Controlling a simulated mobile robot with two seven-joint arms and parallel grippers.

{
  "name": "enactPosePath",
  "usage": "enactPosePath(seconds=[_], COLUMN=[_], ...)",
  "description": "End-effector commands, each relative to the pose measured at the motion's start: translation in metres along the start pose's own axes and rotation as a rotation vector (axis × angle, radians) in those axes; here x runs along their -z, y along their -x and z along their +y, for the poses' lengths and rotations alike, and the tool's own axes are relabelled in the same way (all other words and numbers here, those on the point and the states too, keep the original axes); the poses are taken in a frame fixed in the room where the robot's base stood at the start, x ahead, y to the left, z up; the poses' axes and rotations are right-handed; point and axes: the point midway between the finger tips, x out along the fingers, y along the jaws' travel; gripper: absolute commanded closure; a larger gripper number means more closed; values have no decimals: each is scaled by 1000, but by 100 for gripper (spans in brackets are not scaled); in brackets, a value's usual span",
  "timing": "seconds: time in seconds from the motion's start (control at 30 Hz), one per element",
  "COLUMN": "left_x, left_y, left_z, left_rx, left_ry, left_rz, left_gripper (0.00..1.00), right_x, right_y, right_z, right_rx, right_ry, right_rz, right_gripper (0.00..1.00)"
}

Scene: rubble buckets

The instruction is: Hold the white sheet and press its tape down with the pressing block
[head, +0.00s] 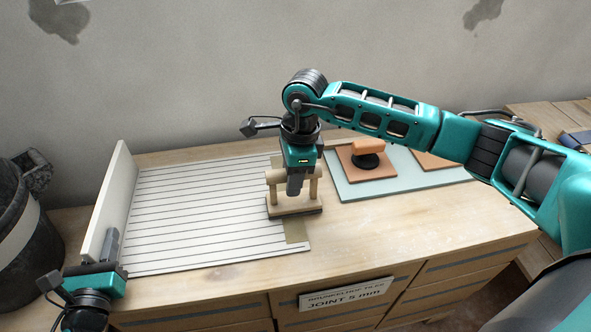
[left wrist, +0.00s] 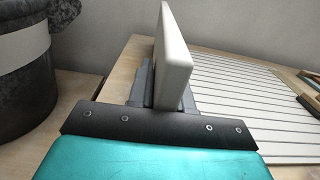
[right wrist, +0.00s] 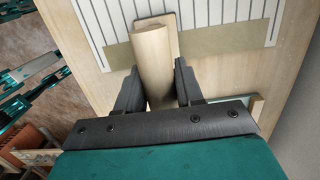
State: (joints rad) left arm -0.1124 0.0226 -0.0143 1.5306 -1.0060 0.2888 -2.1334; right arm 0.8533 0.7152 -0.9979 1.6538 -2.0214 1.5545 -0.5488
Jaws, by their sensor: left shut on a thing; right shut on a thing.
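The white sheet (head: 200,208) with dark parallel lines lies flat on the table. A tan strip of tape (head: 295,232) runs along its right edge. A thick white board (head: 109,195) stands upright along the sheet's left edge; I cannot tell whether they are joined. My left gripper (head: 111,246) is shut on this board's near end, as the left wrist view shows (left wrist: 150,85). My right gripper (head: 297,184) is shut on the wooden handle (right wrist: 154,62) of the pressing block (head: 294,207). The block is upright over the tape, covering part of it; contact is unclear.
A pale green mat (head: 345,191) at the right bears an orange-handled tool (head: 368,160) on a brown plate. A dark bucket (head: 22,230) stands at the left. A sign (head: 346,293) is on the drawer front. The table's front right is clear.

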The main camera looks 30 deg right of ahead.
Motion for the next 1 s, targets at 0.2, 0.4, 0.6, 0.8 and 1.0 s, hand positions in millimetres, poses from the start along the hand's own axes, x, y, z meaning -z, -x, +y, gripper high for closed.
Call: enactPosePath(seconds=[0.2, 0.4, 0.6, 0.8, 1.0], left_x=[0, -1, 0, 0, 0], left_y=[0, 0, 0, 0, 0], left_z=[0, 0, 0, 0, 0], left_rx=[0, 0, 0, 0, 1], left_ry=[0, 0, 0, 0, 0], left_rz=[-1, -1, -1, -1, -1], left_gripper=[100, 100, 100, 100, 100], right_x=[-21, -31, -33, -35, -37], right_y=[-2, 12, 32, 51, 68], right_z=[0, -1, -1, -1, -1], right_rx=[0, 5, 4, 4, 4], right_ry=[1, 1, 1, 0, 1], right_rz=[-2, -2, -1, -1, -1], right_gripper=[92, 92, 92, 92, 92])
